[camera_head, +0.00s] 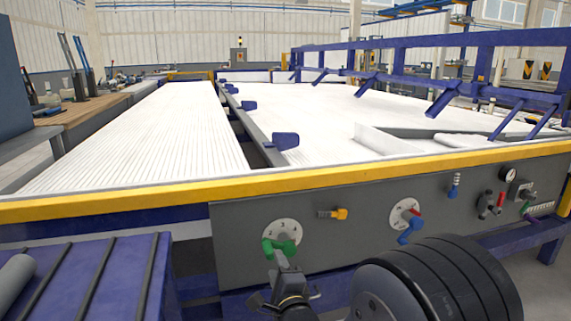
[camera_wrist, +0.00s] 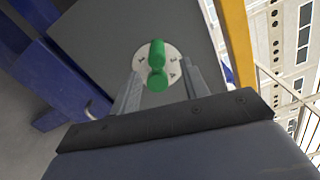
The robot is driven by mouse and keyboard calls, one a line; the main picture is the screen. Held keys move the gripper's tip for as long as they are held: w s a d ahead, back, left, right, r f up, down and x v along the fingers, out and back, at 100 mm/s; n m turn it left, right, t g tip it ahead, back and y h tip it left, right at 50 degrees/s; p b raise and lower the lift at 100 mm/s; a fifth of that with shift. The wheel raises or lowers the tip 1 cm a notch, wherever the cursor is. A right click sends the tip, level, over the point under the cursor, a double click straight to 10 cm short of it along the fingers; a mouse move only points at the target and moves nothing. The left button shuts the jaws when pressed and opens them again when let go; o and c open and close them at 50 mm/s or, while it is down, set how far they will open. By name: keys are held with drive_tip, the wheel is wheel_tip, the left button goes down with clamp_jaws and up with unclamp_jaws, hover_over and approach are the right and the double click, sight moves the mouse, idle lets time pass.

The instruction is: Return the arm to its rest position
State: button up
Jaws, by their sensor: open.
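My gripper (camera_head: 281,259) is in front of the grey control panel, at the lower left dial. In the wrist view my gripper (camera_wrist: 162,68) is open, with one finger on each side of a green handle (camera_wrist: 157,54). Gaps show between the fingers and the handle. The green handle also shows in the head view (camera_head: 289,248), on a round pale dial plate (camera_head: 283,228). The dial plate with its dark marks shows in the wrist view too (camera_wrist: 174,65). My fingers partly cover the handle in the head view.
A yellow rail (camera_head: 150,202) runs above the panel. A blue ribbed table (camera_head: 85,275) stands at lower left.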

sight(269, 249)
drive_tip(key=b+x, duration=0.1)
drive_tip(key=x, duration=0.3)
drive_tip(key=b+x, duration=0.1)
drive_tip(key=x, duration=0.3)
drive_tip(key=shift+w+a+f, duration=0.15)
drive_tip(key=shift+w+f, duration=0.1)
drive_tip(key=shift+a+f+n, duration=0.25)
drive_tip(key=shift+f+n, duration=0.15)
drive_tip(key=shift+n, duration=0.5)
drive_tip(key=shift+s, duration=0.1)
